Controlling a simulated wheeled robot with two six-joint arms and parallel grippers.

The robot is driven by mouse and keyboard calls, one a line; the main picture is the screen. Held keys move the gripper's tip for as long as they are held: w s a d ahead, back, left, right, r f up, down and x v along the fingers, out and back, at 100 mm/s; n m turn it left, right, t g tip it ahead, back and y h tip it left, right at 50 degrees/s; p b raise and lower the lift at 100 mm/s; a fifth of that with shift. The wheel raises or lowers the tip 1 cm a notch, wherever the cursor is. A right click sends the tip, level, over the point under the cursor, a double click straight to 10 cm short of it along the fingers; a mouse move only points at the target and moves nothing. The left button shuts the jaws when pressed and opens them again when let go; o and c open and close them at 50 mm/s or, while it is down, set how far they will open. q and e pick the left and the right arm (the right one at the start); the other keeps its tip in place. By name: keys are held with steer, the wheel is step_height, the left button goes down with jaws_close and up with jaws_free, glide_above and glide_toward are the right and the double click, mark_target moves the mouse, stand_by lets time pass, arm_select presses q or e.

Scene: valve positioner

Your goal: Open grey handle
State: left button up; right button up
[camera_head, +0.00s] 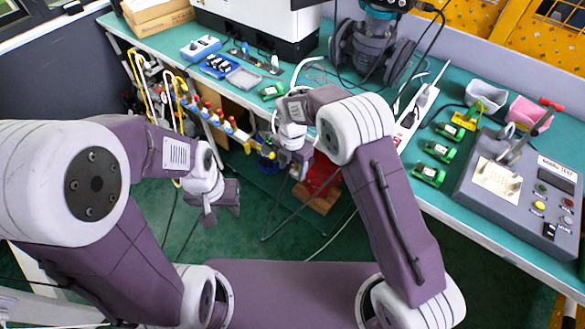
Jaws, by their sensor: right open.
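A row of small valves with red caps (218,115) runs along a pipe on the bench's front edge, with a yellow end (267,152) next to my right gripper. My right gripper (300,168) is open and points down at that end; I cannot tell whether it touches anything. No grey handle can be made out clearly on this pipe; my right wrist may hide part of it. A grey lever (516,150) stands on the grey control box (480,215) at the right, far from both grippers. My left gripper (212,215) hangs over the green floor, left of the right one; its finger gap is unclear.
The green bench (465,225) crosses the view, with several green modules (428,173), a white power strip (415,115) and a dark machine (370,45) on it. A red box (322,178) is below the bench edge. Cables hang near the pipe.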

jaws_close()
steer(key=shift+s+d+f+t+y+b, duration=0.1)
steer(key=shift+d+f+t+y+b, duration=0.2)
steer(key=shift+b, duration=0.35)
steer(key=y+b, duration=0.1)
steer(key=b, duration=0.1)
steer(key=shift+f+t+b, duration=0.1)
steer(key=shift+t+b, duration=0.2)
steer(key=shift+t, duration=0.1)
steer(key=shift+s+r+y, duration=0.15)
steer(key=shift+r+y, duration=0.05)
steer(key=shift+y, duration=0.1)
steer(key=shift+r, duration=0.2)
jaws_free()
steer(key=p+v, duration=0.1)
steer(key=v, duration=0.8)
steer(key=shift+p, duration=0.4)
